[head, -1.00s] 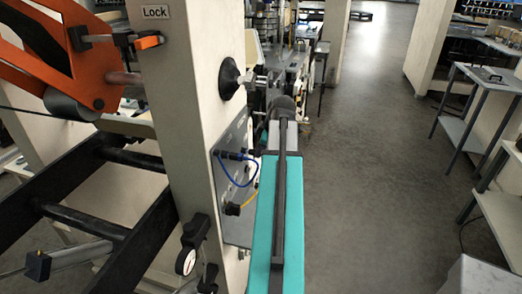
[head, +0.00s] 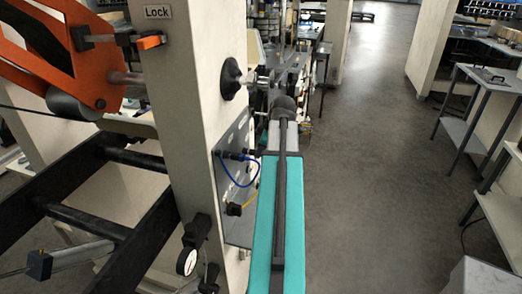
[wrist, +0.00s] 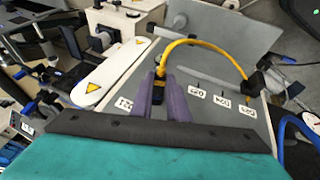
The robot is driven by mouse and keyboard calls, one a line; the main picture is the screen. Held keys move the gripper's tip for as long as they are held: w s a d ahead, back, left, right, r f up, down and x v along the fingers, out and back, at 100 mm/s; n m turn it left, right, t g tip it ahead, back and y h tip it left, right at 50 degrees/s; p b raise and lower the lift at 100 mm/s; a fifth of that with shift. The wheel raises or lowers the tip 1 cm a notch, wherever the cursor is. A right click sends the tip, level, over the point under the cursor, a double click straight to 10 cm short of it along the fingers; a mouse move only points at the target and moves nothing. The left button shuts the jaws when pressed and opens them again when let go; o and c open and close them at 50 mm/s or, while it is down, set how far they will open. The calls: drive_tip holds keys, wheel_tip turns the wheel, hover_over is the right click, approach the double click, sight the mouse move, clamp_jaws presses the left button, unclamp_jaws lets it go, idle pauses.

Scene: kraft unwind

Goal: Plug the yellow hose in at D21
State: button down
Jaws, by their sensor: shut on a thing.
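The yellow hose (wrist: 205,45) arches over the grey panel (wrist: 205,75) in the wrist view. One end has a dark plug (wrist: 158,88) between the purple fingers of my gripper (wrist: 160,98), which is shut on it. The other end runs to a black fitting (wrist: 257,82) at the right. A white label (wrist: 124,103) lies just left of my gripper; its print is too small to read surely. Whether the plug sits in a port is hidden by the fingers. In the head view a short piece of the yellow hose (head: 250,200) shows beside my arm, which hides my gripper.
Several more labels sit right of my gripper, by small ports (wrist: 200,84). A blue hose (wrist: 290,122) curves at the right edge; it also shows in the head view (head: 235,183). A cream post (head: 190,90) stands close left of my arm.

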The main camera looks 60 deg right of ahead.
drive_tip(key=c, duration=1.6)
unclamp_jaws()
drive_tip(key=shift+r, duration=0.15)
drive_tip(key=shift+b+v, duration=1.9)
drive_tip(key=shift+v, duration=4.85)
